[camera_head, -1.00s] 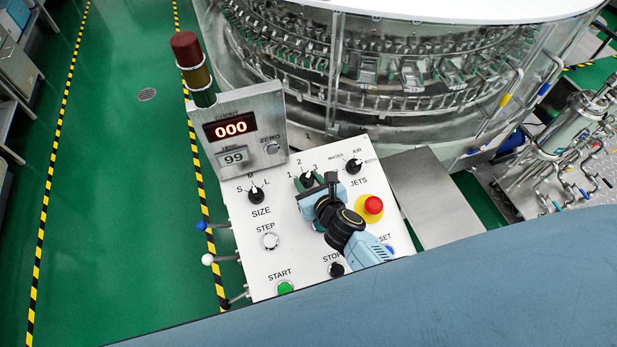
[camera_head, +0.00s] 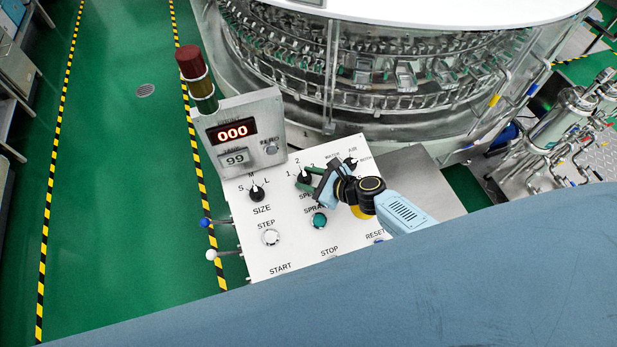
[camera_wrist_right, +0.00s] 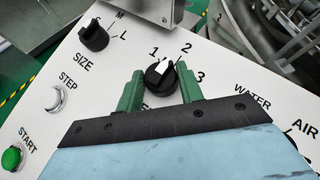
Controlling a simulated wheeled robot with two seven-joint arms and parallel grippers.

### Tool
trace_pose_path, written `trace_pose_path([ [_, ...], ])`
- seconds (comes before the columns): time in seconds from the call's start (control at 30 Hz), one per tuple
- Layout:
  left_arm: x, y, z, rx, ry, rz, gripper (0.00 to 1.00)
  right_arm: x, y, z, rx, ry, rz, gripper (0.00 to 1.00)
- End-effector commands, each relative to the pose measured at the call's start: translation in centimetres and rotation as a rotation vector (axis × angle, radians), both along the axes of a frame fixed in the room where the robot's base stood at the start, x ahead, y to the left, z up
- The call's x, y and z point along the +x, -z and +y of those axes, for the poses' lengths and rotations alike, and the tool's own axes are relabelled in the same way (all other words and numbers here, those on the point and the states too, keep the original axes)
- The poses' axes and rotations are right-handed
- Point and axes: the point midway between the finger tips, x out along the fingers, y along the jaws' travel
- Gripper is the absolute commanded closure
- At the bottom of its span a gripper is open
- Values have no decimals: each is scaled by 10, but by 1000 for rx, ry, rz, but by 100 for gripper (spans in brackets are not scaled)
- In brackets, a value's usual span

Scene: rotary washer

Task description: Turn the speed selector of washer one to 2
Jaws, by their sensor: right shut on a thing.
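The black speed selector knob (camera_head: 304,177) is on the white sloped panel, with the marks 1, 2 and 3 around it. The right wrist view shows the knob (camera_wrist_right: 161,77) between the two green fingers of my right gripper (camera_wrist_right: 160,88). The fingers are shut on it, one on each side. The knob's white mark lies on the side of 1, between 1 and 2 as far as I can tell. In the head view my right gripper (camera_head: 313,182) reaches the knob from the right and hides part of the label. My left gripper is not in view.
The size knob (camera_head: 257,193) is left of the speed knob, and the air/water knob (camera_head: 351,164) is right of it. A teal spray button (camera_head: 319,220) and white step button (camera_head: 270,237) are below. The display box (camera_head: 238,130) stands behind. My arm covers the panel's right side.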

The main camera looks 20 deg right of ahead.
Motion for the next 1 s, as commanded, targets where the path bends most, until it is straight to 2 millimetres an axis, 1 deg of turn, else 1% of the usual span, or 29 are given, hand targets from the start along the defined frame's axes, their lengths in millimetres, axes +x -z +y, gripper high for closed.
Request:
trace_pose_path([
  [0.5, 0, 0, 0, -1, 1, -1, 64, 0, 1, -1, -8, -22, 1, 86],
  [0.53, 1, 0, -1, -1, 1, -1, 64, 0, 1, -1, -8, -22, 1, 62],
  [0.67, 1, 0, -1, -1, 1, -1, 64, 0, 1, -1, -8, -22, 1, 45],
  [0.7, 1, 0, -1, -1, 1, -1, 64, 0, 0, -1, -7, -22, 0, 42],
  [1.0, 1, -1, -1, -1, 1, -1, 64, -2, -1, -2, -7, -22, 0, 42],
])
